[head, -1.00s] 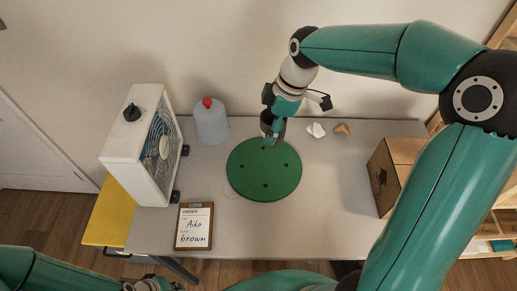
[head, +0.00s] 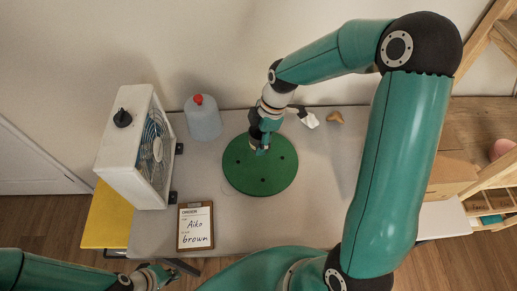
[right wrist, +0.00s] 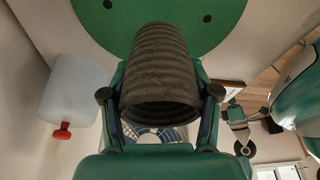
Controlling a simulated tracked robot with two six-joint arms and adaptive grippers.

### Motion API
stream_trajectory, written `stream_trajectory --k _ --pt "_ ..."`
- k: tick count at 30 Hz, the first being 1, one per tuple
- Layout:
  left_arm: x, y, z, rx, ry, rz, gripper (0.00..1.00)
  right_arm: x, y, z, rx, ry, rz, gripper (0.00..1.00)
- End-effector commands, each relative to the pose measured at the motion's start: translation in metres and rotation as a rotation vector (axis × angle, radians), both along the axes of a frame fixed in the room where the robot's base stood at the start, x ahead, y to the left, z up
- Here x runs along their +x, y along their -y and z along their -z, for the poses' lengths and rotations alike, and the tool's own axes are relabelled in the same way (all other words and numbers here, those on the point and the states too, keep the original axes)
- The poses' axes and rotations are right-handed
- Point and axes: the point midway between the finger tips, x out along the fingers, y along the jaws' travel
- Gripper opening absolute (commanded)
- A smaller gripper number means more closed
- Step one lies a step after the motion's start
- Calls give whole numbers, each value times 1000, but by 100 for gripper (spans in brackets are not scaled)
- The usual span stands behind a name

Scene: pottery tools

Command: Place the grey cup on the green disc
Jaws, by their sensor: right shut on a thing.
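The green disc (head: 262,178), with several dark holes, lies on the grey table. My right gripper (head: 262,149) is over the back part of the disc. It is shut on the grey cup (head: 254,142), which is mostly hidden by the gripper in the head view. In the right wrist view the ribbed dark grey cup (right wrist: 160,70) sits between the two fingers, with the green disc (right wrist: 215,22) beyond it. I cannot tell whether the cup touches the disc. My left gripper (head: 155,279) is low at the front left, away from the disc; its jaws are unclear.
A white fan heater (head: 128,150) and a blue-grey bottle with a red cap (head: 204,122) stand left of the disc. An order clipboard (head: 195,227) lies at the front. White and tan scraps (head: 334,118) lie at the back right. A cardboard box (head: 447,178) is partly behind my arm.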

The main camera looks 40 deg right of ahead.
Motion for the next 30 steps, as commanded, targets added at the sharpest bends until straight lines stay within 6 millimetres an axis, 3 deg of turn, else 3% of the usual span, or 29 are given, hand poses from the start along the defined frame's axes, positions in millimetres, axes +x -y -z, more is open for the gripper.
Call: stream_trajectory --k 16,27,28,30 --pt "0 0 -8 0 0 0 0 -1 1 60 0 -1 1 17" --pt "0 0 -5 0 0 0 0 0 1 66 -1 2 2 17" --pt "0 0 -5 0 0 0 0 0 1 66 0 2 2 62" --pt "0 0 -6 0 0 0 0 0 1 65 0 2 2 73"
